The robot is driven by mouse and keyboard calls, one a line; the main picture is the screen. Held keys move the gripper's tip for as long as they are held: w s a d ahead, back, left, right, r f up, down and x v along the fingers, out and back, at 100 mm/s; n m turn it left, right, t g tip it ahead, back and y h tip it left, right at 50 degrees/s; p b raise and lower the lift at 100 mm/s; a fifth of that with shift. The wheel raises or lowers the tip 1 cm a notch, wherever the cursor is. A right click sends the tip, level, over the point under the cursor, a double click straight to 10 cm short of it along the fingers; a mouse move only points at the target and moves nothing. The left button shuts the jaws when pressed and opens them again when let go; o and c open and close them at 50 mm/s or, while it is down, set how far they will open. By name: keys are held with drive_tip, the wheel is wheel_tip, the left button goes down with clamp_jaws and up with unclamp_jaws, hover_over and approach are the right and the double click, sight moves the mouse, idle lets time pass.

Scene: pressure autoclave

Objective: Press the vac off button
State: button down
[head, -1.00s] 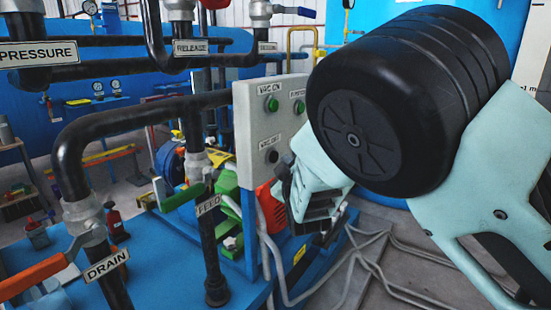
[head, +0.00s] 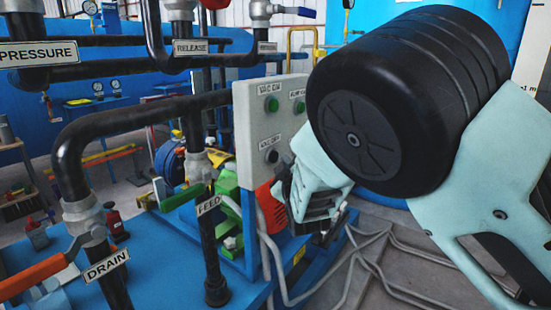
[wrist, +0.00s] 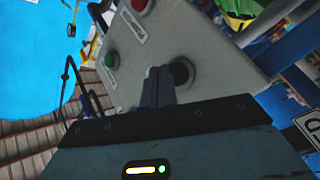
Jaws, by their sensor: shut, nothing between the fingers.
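The grey control panel (head: 254,128) stands upright at the middle of the head view. Its black button (head: 271,156) sits low on the left, under a label that seems to read VAC OFF. My gripper (head: 281,176) is shut and empty, just right of and slightly below this button. In the wrist view the closed fingers (wrist: 157,84) point at the panel, and a black button (wrist: 181,73) shows close to their right side. I cannot tell whether the fingers touch the panel or the button. My arm hides the panel's lower right part in the head view.
A green VAC ON button (head: 271,104) and another green button (head: 299,107) sit higher on the panel. The wrist view also shows a red button (wrist: 140,5). Grey hoses cross the floor below.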

drive_tip(key=shift+w+a, duration=0.1)
drive_tip(key=shift+a, duration=0.05)
drive_tip(key=shift+w+a, duration=0.15)
drive_tip(key=shift+a, duration=0.1)
drive_tip(key=shift+w+a, duration=0.25)
drive_tip(key=shift+a, duration=0.1)
idle(0.9)
idle(0.4)
drive_tip(key=shift+s+d, duration=0.5)
drive_tip(key=shift+d, duration=0.2)
drive_tip(key=shift+s+d+b, duration=0.3)
drive_tip(key=shift+s+d, duration=0.4)
drive_tip(key=shift+d, duration=0.35)
drive_tip(key=shift+s+d+b, duration=0.25)
drive_tip(key=shift+s+d, duration=0.45)
drive_tip(key=shift+d, duration=0.35)
